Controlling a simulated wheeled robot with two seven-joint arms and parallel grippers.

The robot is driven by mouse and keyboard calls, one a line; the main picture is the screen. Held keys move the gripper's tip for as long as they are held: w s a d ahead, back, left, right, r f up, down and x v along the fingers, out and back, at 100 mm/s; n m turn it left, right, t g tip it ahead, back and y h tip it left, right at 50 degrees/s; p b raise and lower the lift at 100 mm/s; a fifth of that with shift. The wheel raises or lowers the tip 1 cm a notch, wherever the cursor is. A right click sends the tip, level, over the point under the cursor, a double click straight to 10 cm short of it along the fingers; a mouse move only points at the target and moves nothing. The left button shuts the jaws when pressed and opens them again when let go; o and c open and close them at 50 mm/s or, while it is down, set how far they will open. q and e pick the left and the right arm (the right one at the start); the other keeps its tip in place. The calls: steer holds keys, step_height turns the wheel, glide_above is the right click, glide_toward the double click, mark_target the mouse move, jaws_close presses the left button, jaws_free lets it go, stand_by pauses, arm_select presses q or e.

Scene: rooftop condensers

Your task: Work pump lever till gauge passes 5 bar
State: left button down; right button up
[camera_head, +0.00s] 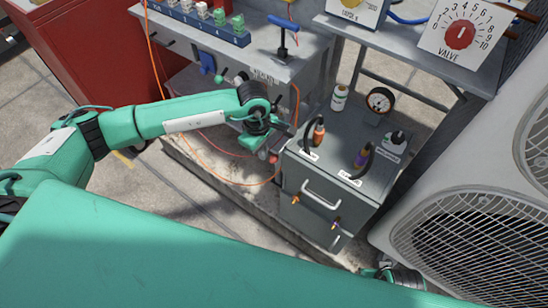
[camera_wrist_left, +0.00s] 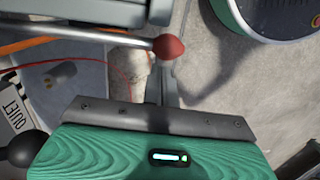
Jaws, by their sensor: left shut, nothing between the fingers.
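My left gripper (camera_head: 281,135) is shut and empty beside the front left of the grey cabinet. A metal lever with a red knob (camera_wrist_left: 168,46) lies just ahead of its fingers (camera_wrist_left: 160,85) in the left wrist view; I cannot tell whether they touch. The red knob also shows small below the gripper in the head view (camera_head: 273,158). The round gauge (camera_head: 380,100) stands at the back of the cabinet top; its needle is too small to read. A small part of my right arm's end (camera_head: 395,276) shows at the bottom right, its fingers not visible.
The grey cabinet (camera_head: 320,215) carries black hoses, a white bottle (camera_head: 340,96) and front handles. A workbench (camera_head: 270,68) with a blue T-handle (camera_head: 284,22) stands behind. An orange hose hangs near my arm. Large condenser units (camera_head: 470,240) close off the right.

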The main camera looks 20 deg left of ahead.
arm_select(q)
step_height(320, 180, up, 14)
steer(key=a, duration=0.1)
steer(key=shift+w+a+p, duration=0.15)
steer(key=shift+w+p, duration=0.1)
steer(key=shift+p, duration=0.2)
steer(key=shift+f, duration=0.15)
